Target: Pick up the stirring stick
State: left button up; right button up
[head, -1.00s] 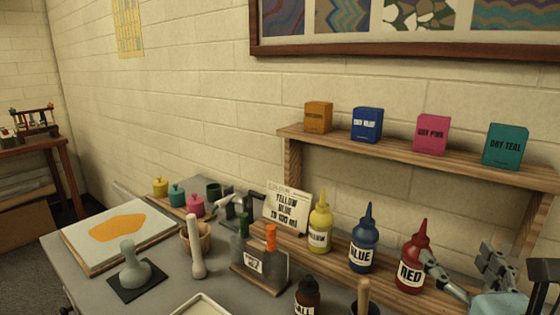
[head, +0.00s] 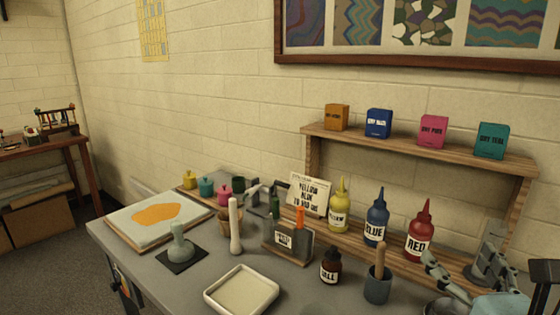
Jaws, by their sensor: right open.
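A wooden stick (head: 379,257), which looks like the stirring stick, stands nearly upright in a dark grey cup (head: 378,290) on the grey table. Its lower part is hidden inside the cup. My right gripper (head: 460,266) is at the lower right, to the right of the cup and apart from the stick. Its fingers are spread and nothing shows between them. My left gripper is not in view.
A brown bottle (head: 330,267) stands left of the cup. Red (head: 420,230), blue (head: 376,218) and yellow (head: 339,206) bottles stand behind. A white tray (head: 212,299) lies in front. A shelf (head: 420,155) with small boxes rises at the back.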

aim_at(379, 270)
jog(key=k+j, duration=0.8)
jog(key=k, duration=0.1)
